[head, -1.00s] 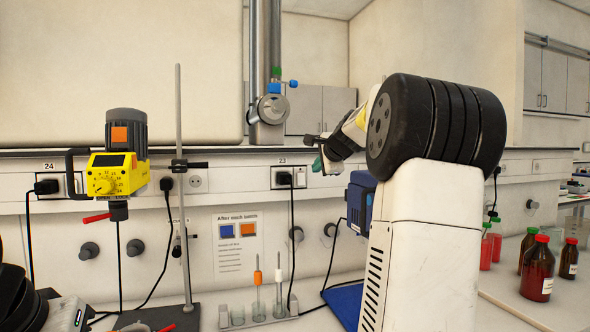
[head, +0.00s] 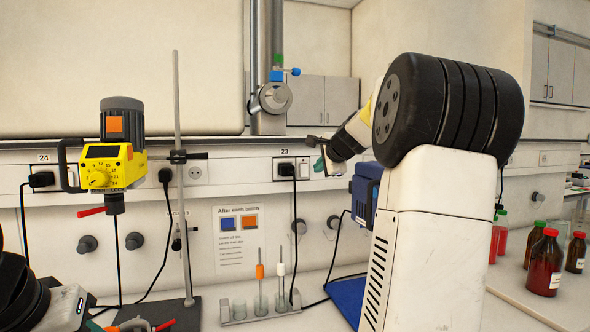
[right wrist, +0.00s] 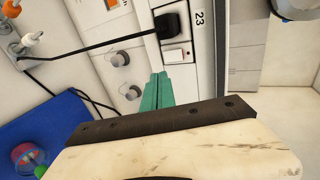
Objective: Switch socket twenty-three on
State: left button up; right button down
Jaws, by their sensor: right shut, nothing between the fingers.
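Socket 23 (head: 281,178) is on the wall rail in the head view, with a black plug (head: 286,169) in its left part and a white rocker switch (head: 303,171) at its right. In the right wrist view the switch (right wrist: 174,55) shows beside the plug (right wrist: 168,23) and the label "23" (right wrist: 199,18). A small red mark shows on it; its position is unclear. My right gripper (head: 319,164) is shut and empty, just right of the socket. Its green fingers (right wrist: 158,90) point towards the switch, with no clear contact. My left gripper (head: 92,324) is partly cut off at bottom left.
Socket 24 (head: 45,180) is at the left, behind a yellow stirrer (head: 112,168) on a stand (head: 180,230). A cable (head: 294,235) hangs from socket 23.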

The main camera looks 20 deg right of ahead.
aim_at(304, 176)
jog(key=x, duration=0.8)
jog(key=r+x, duration=0.1)
jog(key=x, duration=0.3)
jog(key=shift+w, duration=0.2)
jog(key=shift+w+f, duration=0.1)
jog(key=shift+w, duration=0.1)
